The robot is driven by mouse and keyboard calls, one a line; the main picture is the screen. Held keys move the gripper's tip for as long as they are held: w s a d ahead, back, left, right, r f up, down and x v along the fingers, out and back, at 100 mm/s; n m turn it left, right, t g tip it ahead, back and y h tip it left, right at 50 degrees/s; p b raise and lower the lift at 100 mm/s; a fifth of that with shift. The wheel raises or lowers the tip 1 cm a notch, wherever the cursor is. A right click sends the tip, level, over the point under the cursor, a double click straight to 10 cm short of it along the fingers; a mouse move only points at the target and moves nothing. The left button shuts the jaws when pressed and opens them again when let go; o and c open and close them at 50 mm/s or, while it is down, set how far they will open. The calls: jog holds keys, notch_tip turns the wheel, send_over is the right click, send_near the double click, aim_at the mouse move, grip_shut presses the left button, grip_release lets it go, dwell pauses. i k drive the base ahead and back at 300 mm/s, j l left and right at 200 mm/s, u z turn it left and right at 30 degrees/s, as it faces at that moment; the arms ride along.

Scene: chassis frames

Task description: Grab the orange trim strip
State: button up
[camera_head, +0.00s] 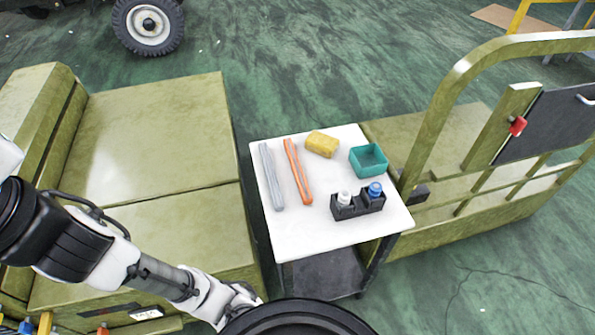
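The orange trim strip (297,171) lies on the white tabletop (320,235), left of its middle, running from the back edge towards the front. A grey strip (271,176) lies beside it on the left, apart from it and roughly parallel. My arm reaches in from the left of the head view. Its end is low in the picture, in front of and to the left of the table, well away from the orange strip. The fingers of my gripper are hidden behind a black round part at the bottom edge.
On the table are a yellow sponge-like block (322,144), a teal open box (368,160) and a black holder (358,204) with a white-topped and a blue-topped item. Olive seat-like blocks (150,140) stand left; an olive railed frame (440,120) stands right. The front tabletop is clear.

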aim_at(307, 197)
jog(key=i+l+u, duration=0.1)
jog(key=u, duration=0.35)
jog(key=l+u, duration=0.75)
jog(key=l, duration=1.55)
jog(key=i+u, duration=0.05)
jog(key=i, duration=0.05)
